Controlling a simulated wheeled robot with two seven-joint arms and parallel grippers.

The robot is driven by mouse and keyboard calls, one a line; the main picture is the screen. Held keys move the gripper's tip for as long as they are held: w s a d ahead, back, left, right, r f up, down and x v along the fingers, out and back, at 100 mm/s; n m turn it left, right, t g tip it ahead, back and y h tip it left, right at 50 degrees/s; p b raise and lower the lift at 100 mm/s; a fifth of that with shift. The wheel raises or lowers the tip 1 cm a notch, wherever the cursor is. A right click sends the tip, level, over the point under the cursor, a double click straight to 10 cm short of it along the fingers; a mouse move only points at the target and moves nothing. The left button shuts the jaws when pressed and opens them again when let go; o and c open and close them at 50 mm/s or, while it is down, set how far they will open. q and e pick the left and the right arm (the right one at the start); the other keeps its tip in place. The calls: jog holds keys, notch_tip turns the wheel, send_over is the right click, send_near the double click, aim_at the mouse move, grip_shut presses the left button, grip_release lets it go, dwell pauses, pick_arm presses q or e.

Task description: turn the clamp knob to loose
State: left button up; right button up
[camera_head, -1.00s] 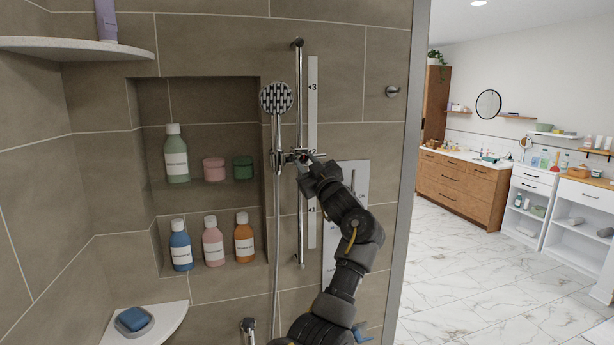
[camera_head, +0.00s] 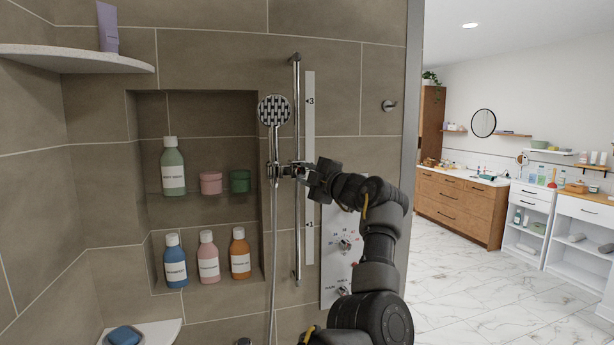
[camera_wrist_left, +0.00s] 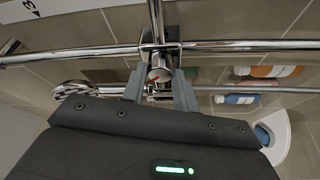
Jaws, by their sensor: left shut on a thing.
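The clamp (camera_head: 288,170) sits on the chrome slide bar (camera_head: 297,225) and carries the hand shower (camera_head: 274,112). My left gripper (camera_head: 306,172) reaches the clamp from the right. In the left wrist view, the clamp knob (camera_wrist_left: 160,73), round and metallic with a small red mark, sits between the two grey fingers. The left gripper (camera_wrist_left: 160,88) is shut on it. In the head view the knob is mostly hidden by the gripper. My right gripper is not in view.
A scale strip (camera_head: 310,120) runs beside the bar. The shower hose (camera_head: 272,260) hangs to the left. A control panel (camera_head: 338,262) is partly behind my arm. The wall niche (camera_head: 210,120) holds several bottles and jars. A wall hook (camera_head: 389,105) is at upper right.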

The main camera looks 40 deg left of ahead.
pick_arm(q)
jog(key=shift+r+n+h, duration=0.15)
jog(key=shift+n+h, duration=0.15)
jog(key=shift+n, duration=0.2)
jog(key=shift+a, duration=0.1)
jog(key=o, duration=1)
jog(key=shift+s, duration=0.15)
jog(key=shift+c, duration=0.2)
jog(key=shift+d+f, duration=0.2)
jog(key=shift+d, duration=0.25)
jog(key=b+v, duration=0.4)
jog(key=v, duration=0.6)
jog(key=shift+r, duration=0.15)
